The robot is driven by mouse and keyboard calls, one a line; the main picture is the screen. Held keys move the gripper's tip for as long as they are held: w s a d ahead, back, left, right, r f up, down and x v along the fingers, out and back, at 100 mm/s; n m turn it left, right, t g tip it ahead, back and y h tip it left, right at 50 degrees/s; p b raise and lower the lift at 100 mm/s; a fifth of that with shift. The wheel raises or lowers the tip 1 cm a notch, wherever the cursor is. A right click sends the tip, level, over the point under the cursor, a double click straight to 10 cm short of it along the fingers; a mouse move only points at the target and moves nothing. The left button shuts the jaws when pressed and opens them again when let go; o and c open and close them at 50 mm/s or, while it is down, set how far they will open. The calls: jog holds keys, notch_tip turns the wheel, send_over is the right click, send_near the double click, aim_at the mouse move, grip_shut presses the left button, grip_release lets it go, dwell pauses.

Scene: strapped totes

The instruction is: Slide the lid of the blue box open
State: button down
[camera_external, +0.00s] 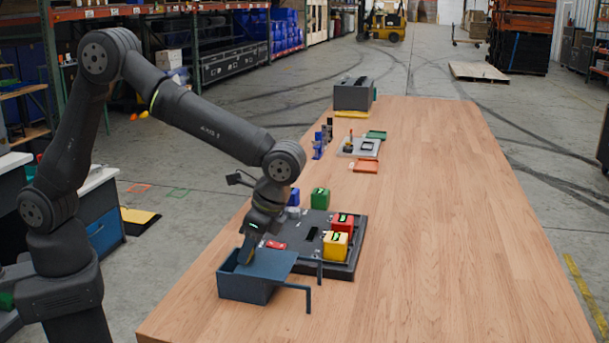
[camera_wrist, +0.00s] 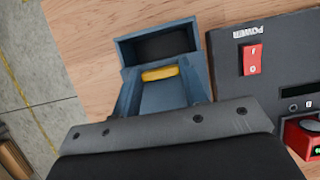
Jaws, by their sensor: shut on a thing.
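The blue box (camera_external: 243,289) stands near the table's front left edge. Its blue lid (camera_external: 270,262) is partly slid to the right, over a support with bent legs. The box's dark inside shows at its left end. In the wrist view the box (camera_wrist: 121,52) has an open dark compartment at the top, with the lid (camera_wrist: 162,98) below it. A yellow handle (camera_wrist: 160,73) is on the lid's edge near the opening. My gripper (camera_external: 246,254) is down at the lid, shut on the handle. Its fingers (camera_wrist: 160,80) flank the handle in the wrist view.
A dark panel (camera_external: 353,258) with a red power switch (camera_wrist: 252,59) lies beside the box. It bears a red block (camera_external: 342,223) and a yellow block (camera_external: 335,246). A green block (camera_external: 320,198) stands behind. The table's right side is clear.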

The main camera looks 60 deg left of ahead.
aim_at(264, 261)
jog(key=w+d, duration=0.3)
jog(key=c, duration=0.8)
grip_release()
jog(key=shift+c, duration=0.2)
jog(key=shift+r, duration=0.1)
jog(key=v, duration=1.2)
